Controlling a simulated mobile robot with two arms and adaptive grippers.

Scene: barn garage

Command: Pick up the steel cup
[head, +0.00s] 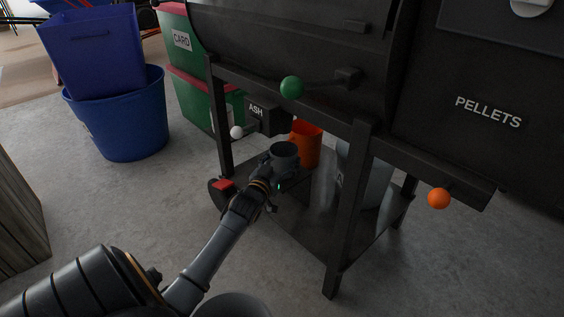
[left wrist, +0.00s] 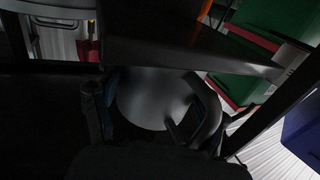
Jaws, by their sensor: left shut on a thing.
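The steel cup (head: 284,151) is a grey, round, dark-mouthed cup under the black smoker, in front of an orange bucket. My left gripper (head: 280,169) reaches in from the lower left and is shut on it. In the left wrist view the cup's rounded grey body (left wrist: 148,98) sits between the dark fingers, with its curved handle (left wrist: 210,115) on the right. The fingers hide part of the cup. I cannot tell whether its base touches the shelf. My right gripper is not in view.
The smoker's lower shelf (head: 315,228) lies below, framed by black legs (head: 349,215). The orange bucket (head: 307,143) and a grey bucket (head: 372,180) stand under the smoker. The ASH box (head: 268,118) hangs close above the cup. Blue bins (head: 125,125) stand at the left.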

